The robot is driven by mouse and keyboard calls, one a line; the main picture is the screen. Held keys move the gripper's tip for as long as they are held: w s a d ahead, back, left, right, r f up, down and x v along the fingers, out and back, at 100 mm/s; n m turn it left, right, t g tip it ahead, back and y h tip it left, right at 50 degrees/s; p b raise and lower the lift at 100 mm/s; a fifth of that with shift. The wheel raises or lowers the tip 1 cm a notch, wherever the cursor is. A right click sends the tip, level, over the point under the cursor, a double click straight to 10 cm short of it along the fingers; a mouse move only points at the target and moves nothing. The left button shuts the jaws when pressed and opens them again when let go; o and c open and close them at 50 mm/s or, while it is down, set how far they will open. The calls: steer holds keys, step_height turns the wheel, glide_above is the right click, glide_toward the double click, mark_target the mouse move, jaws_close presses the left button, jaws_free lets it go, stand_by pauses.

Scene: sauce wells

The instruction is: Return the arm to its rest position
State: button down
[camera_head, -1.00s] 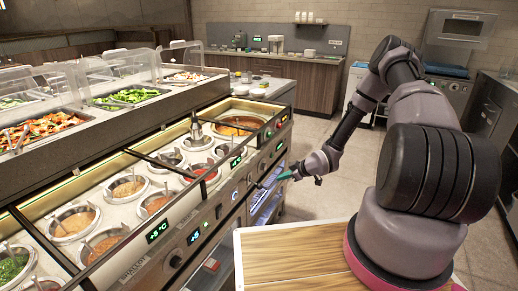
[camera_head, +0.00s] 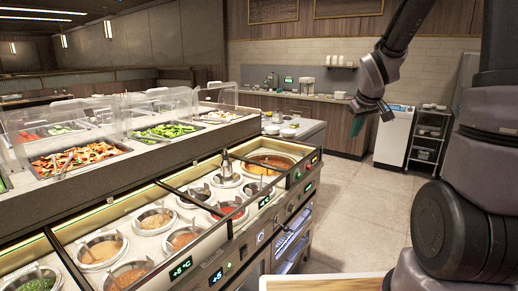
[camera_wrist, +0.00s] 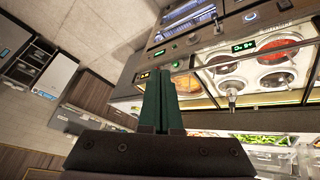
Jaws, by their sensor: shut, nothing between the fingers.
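My gripper (camera_head: 357,125) hangs at the end of my raised arm, at the right of the head view, over the open floor and clear of the counter. In the wrist view its two green fingers (camera_wrist: 160,98) lie side by side, shut with nothing between them. The sauce counter (camera_head: 232,262), with its round wells, runs along the left and middle of the head view, apart from my gripper. In the wrist view the counter is seen tilted, beyond the fingers.
Clear covers (camera_head: 75,120) stand over the salad trays at the left. A white cabinet (camera_head: 393,137) and a dark shelf rack (camera_head: 428,140) stand at the back right. The tiled floor (camera_head: 345,205) between counter and arm is free. A wooden top (camera_head: 320,284) lies at the bottom.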

steer(key=s+a+r+m+y, duration=0.1)
steer(key=s+r, duration=0.3)
steer(key=s, duration=0.4)
steer(key=s+a+r+m, duration=0.3)
steer(key=s+r, duration=0.2)
steer(key=s, duration=0.2)
steer(key=s+a+r+m+y, duration=0.1)
steer(key=s+a+r+m, duration=0.1)
steer(key=s+r, duration=0.3)
steer(key=s+m, duration=0.1)
steer(key=s, duration=0.2)
steer(key=shift+s+t+y, duration=0.3)
steer(key=shift+s+t, duration=0.05)
steer(key=shift+t, duration=0.05)
steer(key=shift+r, duration=0.1)
